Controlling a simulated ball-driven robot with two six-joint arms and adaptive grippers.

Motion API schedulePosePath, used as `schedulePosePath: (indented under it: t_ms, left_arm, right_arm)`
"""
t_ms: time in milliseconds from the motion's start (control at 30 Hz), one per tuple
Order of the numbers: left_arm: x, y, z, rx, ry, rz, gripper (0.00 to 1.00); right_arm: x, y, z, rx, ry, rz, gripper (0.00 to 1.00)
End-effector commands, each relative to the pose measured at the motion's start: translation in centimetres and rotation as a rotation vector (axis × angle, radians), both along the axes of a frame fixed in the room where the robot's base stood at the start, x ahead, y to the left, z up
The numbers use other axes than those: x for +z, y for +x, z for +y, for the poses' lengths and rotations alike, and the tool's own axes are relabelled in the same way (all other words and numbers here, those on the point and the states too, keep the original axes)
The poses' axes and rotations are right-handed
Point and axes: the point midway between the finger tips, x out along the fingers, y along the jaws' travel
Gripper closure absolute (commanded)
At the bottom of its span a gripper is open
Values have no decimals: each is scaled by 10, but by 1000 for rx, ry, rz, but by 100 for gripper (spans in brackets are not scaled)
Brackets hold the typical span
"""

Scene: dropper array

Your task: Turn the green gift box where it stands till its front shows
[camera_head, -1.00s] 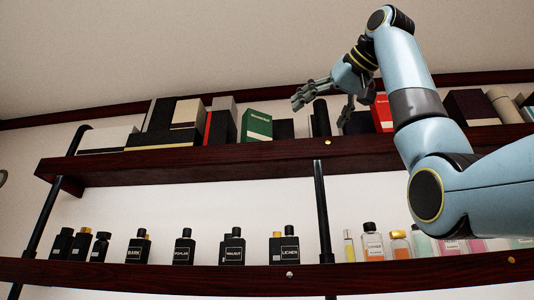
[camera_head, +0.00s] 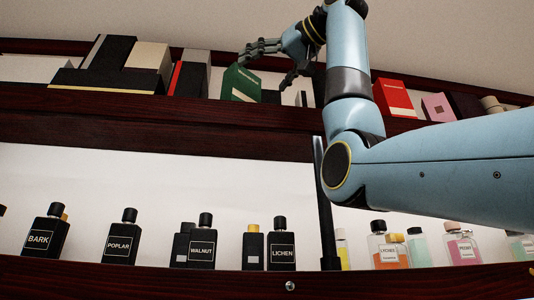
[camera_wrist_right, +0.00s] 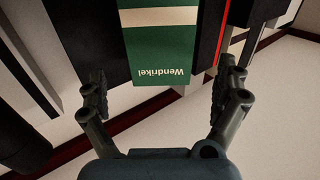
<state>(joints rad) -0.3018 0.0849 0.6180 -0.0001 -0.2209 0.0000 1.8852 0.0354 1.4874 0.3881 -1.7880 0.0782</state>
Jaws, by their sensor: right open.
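The green gift box (camera_head: 239,84) stands on the upper shelf, partly hidden by the shelf edge in the head view. In the right wrist view the green box (camera_wrist_right: 160,50) lies between my fingers; a face with a pale band and the upside-down word "Wendrikel" shows. My right gripper (camera_head: 267,66) is open above and around the box's right side. In the wrist view its two fingers (camera_wrist_right: 160,88) are spread wide, with a gap on each side of the box. My left gripper is not in view.
Black, cream and red-edged boxes (camera_head: 188,78) stand left of the green box. A red box (camera_head: 394,97) and a pink box (camera_head: 438,107) stand farther right. A dark post (camera_head: 326,205) is close right. Bottles (camera_head: 202,245) line the lower shelf.

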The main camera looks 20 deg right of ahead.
Motion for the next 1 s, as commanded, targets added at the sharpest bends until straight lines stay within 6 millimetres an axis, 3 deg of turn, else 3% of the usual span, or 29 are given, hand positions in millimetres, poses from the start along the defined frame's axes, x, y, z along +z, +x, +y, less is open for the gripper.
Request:
schedulePosePath:
  t_ms: [167,267,400,567,800,1000]
  left_arm:
    - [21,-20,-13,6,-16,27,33]
    - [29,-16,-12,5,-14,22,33]
    - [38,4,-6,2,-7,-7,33]
    - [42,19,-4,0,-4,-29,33]
    - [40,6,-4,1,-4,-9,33]
    - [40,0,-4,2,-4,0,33]
  right_arm:
    - [4,34,13,2,1,4,0]
    - [3,50,18,1,1,3,0]
    - [2,66,24,1,0,3,0]
    - [1,73,26,-1,1,1,0]
    - [0,74,26,-1,1,1,0]
    - [0,74,26,0,1,1,25]
